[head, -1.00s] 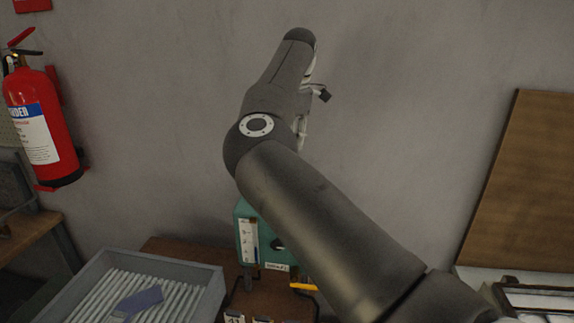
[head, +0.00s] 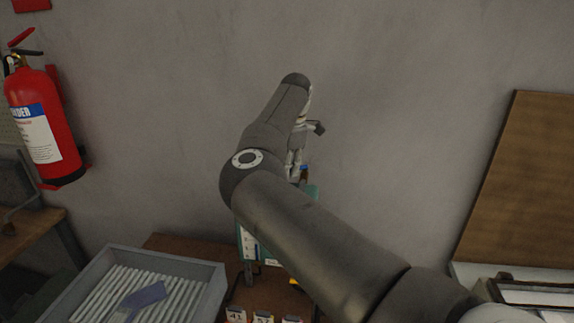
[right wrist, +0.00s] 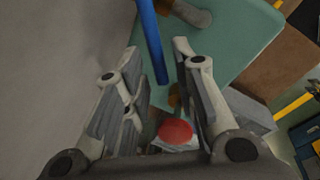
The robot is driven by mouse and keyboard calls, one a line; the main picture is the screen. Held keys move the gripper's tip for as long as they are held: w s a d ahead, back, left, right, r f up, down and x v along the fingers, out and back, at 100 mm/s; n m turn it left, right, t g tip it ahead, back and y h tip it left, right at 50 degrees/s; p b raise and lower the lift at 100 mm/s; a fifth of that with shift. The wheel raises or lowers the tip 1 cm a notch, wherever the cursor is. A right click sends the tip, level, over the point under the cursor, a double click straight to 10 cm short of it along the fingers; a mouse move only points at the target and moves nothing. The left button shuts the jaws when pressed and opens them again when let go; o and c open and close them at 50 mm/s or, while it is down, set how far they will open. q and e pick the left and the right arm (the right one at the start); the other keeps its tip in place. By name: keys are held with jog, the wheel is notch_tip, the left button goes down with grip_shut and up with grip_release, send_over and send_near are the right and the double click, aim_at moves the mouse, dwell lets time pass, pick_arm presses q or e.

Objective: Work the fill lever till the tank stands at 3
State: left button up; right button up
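The teal tank unit (head: 314,193) stands at the wall in the head view, mostly hidden behind my right arm. Part of its white level scale (head: 248,243) shows, but the level cannot be read. In the right wrist view, its teal face (right wrist: 235,45) fills the upper right. A blue rod (right wrist: 152,40) runs down to the gap between the fingers of my right gripper (right wrist: 158,85). A red round knob (right wrist: 175,131) shows lower between the fingers; which part is the fill lever is unclear. The gripper is open, with no visible grip. My left gripper is out of view.
A grey tray (head: 198,272) of white slats with a blue-grey piece (head: 142,298) on it stands left of the tank. Small numbered cards (head: 262,318) stand in front. A fire extinguisher (head: 42,125) hangs on the left wall. A brown board (head: 525,190) leans at right.

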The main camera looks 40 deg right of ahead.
grip_shut()
jog(key=shift+w+d+m, duration=0.15)
jog(key=shift+w+m, duration=0.3)
jog(key=shift+m, duration=0.55)
jog(key=shift+w+d+r+m+h, duration=0.15)
jog(key=shift+w+m, duration=0.15)
jog(key=shift+m, duration=0.25)
jog(key=shift+w+d+f+m+h, duration=0.15)
jog(key=shift+w+m, duration=0.1)
jog(key=shift+m, duration=0.3)
jog(key=shift+w+d+m+g+h+p, duration=0.25)
jog(key=shift+m+p, duration=0.25)
jog(key=shift+m, duration=0.3)
jog(key=shift+w+d+m+g+h+p, duration=0.15)
jog(key=shift+w+d+m+p, duration=0.2)
jog(key=shift+m, duration=0.45)
jog(key=shift+a, duration=0.1)
